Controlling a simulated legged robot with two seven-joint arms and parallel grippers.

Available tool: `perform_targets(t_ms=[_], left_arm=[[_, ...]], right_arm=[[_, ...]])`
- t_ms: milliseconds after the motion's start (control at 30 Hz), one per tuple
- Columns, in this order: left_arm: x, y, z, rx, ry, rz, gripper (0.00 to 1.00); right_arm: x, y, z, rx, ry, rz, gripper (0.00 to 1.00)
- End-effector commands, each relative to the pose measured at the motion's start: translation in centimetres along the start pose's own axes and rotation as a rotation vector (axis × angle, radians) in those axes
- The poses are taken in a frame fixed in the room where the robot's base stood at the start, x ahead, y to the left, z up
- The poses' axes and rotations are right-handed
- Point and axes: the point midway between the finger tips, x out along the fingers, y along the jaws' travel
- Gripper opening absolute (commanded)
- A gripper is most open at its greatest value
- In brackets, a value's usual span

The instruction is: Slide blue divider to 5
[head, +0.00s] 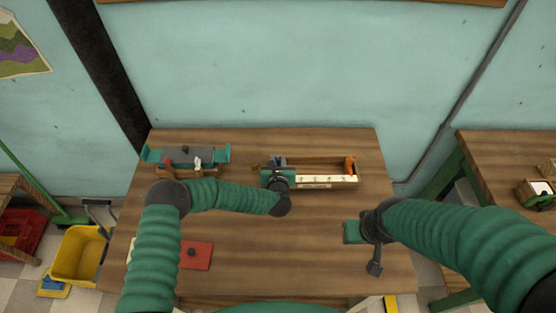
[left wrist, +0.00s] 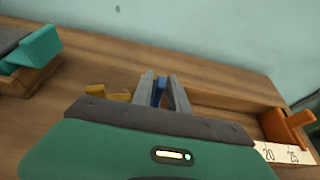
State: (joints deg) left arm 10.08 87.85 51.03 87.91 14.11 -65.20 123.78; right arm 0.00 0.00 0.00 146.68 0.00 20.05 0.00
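A long wooden box (head: 318,187) with a pale number strip (head: 340,181) along its front stands at the middle back of the table. In the left wrist view the strip (left wrist: 282,153) shows 20 and 25; the lower numbers are hidden by my gripper. The blue divider (left wrist: 159,92) is near the box's left end. My left gripper (left wrist: 162,85) reaches over the box, its two grey fingers on either side of the divider and appearing to touch it. My right gripper (head: 353,232) is low over the table's right front, its fingers unclear.
An orange piece (head: 350,164) is at the box's right end, and it also shows in the left wrist view (left wrist: 287,127). A grey and teal fixture (head: 186,157) stands at the back left. A red plate (head: 197,256) lies at the front left. The front middle is clear.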

Motion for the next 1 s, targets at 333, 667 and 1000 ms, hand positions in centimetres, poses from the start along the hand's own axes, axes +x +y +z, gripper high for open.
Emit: perform_targets(t_ms=[333,667,1000], left_arm=[[-0.02,-0.01,0.03,0.0,0.0,0.0,0.0],[-0.02,-0.01,0.04,0.0,0.0,0.0,0.0],[-0.03,-0.01,0.05,0.0,-0.001,0.0,0.0]], right_arm=[[0.0,0.0,0.0,0.0,0.0,0.0,0.36],[0.0,0.0,0.0,0.0,0.0,0.0,0.36],[-0.01,0.0,0.0,0.0,0.0,0.0,0.36]])
